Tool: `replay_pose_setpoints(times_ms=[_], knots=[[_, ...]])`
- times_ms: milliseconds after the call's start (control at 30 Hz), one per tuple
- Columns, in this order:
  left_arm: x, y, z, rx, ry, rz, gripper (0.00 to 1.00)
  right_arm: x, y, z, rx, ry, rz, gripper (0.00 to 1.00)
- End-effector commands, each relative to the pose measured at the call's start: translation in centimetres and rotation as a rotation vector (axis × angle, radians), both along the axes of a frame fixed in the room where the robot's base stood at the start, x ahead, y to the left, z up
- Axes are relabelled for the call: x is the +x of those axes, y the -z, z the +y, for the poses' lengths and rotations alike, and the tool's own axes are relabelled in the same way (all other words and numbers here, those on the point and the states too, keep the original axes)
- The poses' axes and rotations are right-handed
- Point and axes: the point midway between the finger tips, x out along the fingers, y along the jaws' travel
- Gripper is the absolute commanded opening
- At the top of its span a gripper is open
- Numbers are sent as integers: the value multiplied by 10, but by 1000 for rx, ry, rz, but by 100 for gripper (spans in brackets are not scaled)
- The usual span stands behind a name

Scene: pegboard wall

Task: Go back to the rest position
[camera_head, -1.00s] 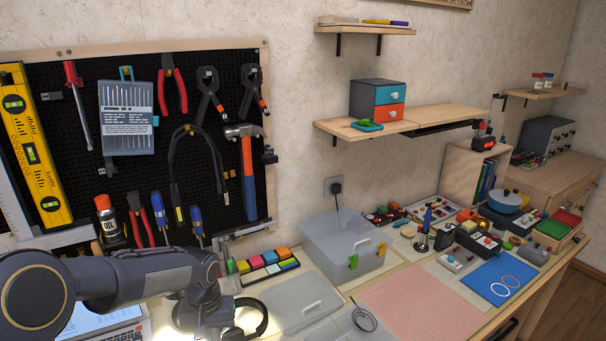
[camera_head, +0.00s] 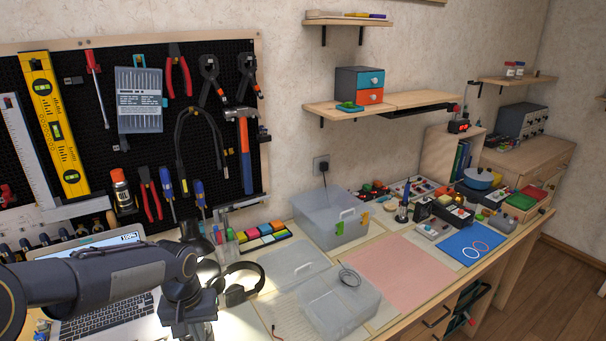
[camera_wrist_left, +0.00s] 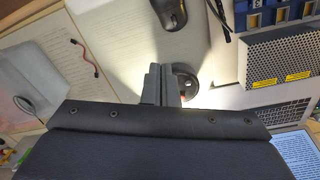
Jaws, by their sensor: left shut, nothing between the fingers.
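My left arm (camera_head: 90,277) comes in from the left above the desk in the head view. Its wrist bends down, and my left gripper (camera_head: 188,325) hangs at the lower edge of that view, its fingertips not clear there. In the left wrist view the dark fingers of my left gripper (camera_wrist_left: 161,84) are together with nothing between them. They are over a lit area of the desk, beside a round dark object (camera_wrist_left: 185,84). My right gripper is in neither view.
An open laptop (camera_head: 105,312) lies partly behind my left arm. Headphones (camera_head: 240,288) and a clear container (camera_head: 340,300) are to the right. The pegboard (camera_head: 90,135) with tools stands behind. The pink mat (camera_head: 400,275) is bare. A perforated metal box (camera_wrist_left: 283,58) shows in the wrist view.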

Motion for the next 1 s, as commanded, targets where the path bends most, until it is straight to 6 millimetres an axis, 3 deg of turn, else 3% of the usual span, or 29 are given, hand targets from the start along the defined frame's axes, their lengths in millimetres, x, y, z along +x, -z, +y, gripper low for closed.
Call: replay_pose_setpoints(times_ms=[367,467,600,800,1000], knots=[[-56,-52,11,-79,-6,-99,0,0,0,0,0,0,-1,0],[-82,-68,12,-112,-9,-145,0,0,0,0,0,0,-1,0],[-134,-87,10,-173,-7,-239,0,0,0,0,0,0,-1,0],[-197,-92,-4,-251,4,-377,0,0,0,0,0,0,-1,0],[-224,-86,-16,-289,12,-455,0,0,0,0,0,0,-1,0]])
